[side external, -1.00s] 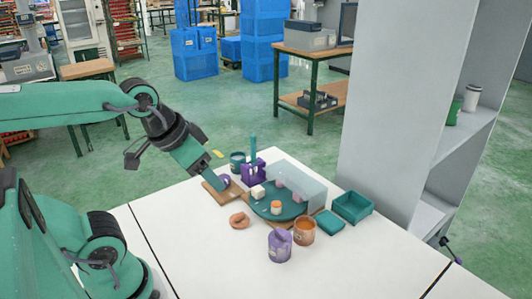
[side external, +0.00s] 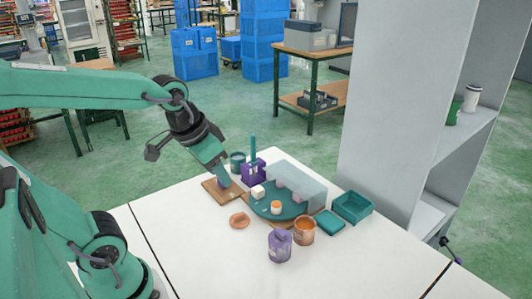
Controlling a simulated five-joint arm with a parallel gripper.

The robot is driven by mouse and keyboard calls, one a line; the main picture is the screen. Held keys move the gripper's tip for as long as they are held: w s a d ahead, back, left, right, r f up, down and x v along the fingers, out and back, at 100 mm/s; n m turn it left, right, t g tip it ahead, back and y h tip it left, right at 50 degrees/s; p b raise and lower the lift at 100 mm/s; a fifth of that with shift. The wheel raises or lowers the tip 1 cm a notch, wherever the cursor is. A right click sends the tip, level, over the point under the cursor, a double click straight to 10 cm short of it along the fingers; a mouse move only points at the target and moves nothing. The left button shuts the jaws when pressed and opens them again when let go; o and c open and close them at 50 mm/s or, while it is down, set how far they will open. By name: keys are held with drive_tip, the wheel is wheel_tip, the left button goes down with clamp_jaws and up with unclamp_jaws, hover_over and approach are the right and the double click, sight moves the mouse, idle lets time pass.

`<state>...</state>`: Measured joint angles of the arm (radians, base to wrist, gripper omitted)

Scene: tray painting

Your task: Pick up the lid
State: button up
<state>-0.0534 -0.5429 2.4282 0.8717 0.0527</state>
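A flat teal square piece (side external: 330,222), which looks like a lid, lies on the white table just in front of an open teal box (side external: 352,207). A flat orange piece (side external: 239,220) lies at the near left of the round teal tray; I cannot tell whether it is a lid too. My gripper (side external: 222,181) points down over a wooden board (side external: 218,194) at the far left, close to a small purple item (side external: 226,182). Its fingers are too small and partly hidden to show whether they are open or touch that item.
A purple holder (side external: 254,172) and teal pot (side external: 237,160) stand behind. Purple (side external: 280,247) and orange (side external: 304,232) pots stand in front. The near table is clear.

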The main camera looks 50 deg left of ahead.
drive_tip(key=w+a+f+g, duration=0.2)
drive_tip(key=w+a+f, duration=0.2)
drive_tip(key=w+f, duration=0.2)
drive_tip(key=g, duration=0.2)
hover_over(239, 214)
wheel_tip(239, 214, down, 8)
drive_tip(key=shift+s+r, duration=0.1)
drive_tip(key=shift+f, duration=3.95)
clamp_jaws()
